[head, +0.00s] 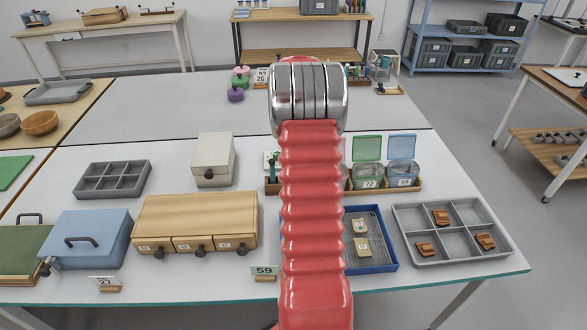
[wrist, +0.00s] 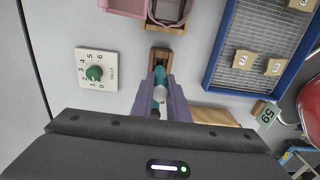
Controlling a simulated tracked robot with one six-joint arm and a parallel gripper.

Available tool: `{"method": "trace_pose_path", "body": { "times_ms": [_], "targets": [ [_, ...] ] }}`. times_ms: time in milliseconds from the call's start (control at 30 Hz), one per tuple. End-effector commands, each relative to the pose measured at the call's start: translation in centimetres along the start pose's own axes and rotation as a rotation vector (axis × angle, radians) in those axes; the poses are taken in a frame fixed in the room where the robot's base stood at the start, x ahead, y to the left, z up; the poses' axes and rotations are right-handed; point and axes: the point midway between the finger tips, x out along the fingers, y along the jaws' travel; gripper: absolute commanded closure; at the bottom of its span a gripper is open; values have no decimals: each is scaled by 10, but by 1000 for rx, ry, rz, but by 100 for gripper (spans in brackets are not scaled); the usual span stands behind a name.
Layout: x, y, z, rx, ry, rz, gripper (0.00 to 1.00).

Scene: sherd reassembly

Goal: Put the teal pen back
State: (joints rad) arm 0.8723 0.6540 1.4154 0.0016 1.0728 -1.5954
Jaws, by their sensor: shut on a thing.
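In the wrist view, my gripper (wrist: 160,82) has two purple fingers shut on the teal pen (wrist: 159,76). The pen is teal with a pale band and lies along the line between the fingers. Its far end overlaps a small wooden block (wrist: 160,54) with a dark recess. I cannot tell whether the pen's end is inside the recess or above it.
A white dial plate (wrist: 97,70) with a green knob lies left of the pen. A blue-rimmed tray (wrist: 211,78) is right of it. In the head view, a wooden drawer box (head: 195,216) stands left of my arm and a grey divided tray (head: 404,222) to its right.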

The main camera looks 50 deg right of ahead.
Motion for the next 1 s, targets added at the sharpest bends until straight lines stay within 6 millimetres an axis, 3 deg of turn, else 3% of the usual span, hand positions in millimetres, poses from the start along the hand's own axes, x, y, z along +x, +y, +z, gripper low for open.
{"method": "trace_pose_path", "body": {
  "times_ms": [300,700,1000],
  "targets": [
    [2,0,1,1,0,0,100],
    [48,0,1,2,0,0,100],
    [50,0,2,2,0,1,100]
  ]
}}
